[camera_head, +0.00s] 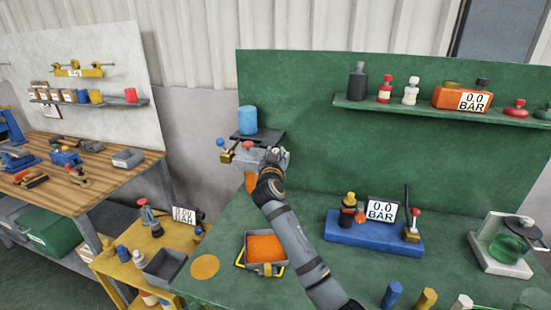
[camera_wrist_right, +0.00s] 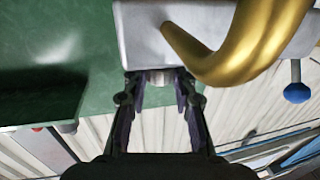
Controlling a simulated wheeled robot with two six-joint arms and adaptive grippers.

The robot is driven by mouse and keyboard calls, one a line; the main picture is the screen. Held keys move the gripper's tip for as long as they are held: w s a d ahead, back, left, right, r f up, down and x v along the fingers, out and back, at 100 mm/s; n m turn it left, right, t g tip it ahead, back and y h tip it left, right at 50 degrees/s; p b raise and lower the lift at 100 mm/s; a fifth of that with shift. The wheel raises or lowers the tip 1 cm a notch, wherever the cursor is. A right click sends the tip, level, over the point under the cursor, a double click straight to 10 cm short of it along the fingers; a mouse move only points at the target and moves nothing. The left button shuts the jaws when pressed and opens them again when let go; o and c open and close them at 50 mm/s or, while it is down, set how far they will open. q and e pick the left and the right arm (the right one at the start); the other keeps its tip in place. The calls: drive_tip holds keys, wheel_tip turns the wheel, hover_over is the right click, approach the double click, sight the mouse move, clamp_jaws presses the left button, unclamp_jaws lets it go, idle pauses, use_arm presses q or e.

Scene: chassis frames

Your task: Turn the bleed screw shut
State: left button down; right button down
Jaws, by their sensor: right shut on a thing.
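A grey block (camera_head: 254,157) is mounted on the green back panel, with a red knob (camera_head: 247,145) on top and a brass fitting (camera_head: 227,157) at its left. My right gripper (camera_head: 277,158) is at the right end of this block. In the right wrist view, the fingers (camera_wrist_right: 160,84) are on either side of a small silvery screw (camera_wrist_right: 160,77) that sticks out from the block, and are shut on it. I take this to be the bleed screw; its thread is hidden. My left gripper is not in view.
A brass pipe (camera_wrist_right: 235,50) curves close by the right fingers. A blue knob (camera_wrist_right: 297,93) is off to the side. A blue canister (camera_head: 247,117) stands on a dark shelf (camera_head: 270,134) above the block. An orange-filled tray (camera_head: 246,252) lies on the green bench below.

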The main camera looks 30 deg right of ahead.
drive_tip(key=c, duration=1.1)
unclamp_jaws()
drive_tip(key=shift+o, duration=0.2)
drive_tip(key=shift+a, duration=0.1)
drive_tip(key=v, duration=1.2)
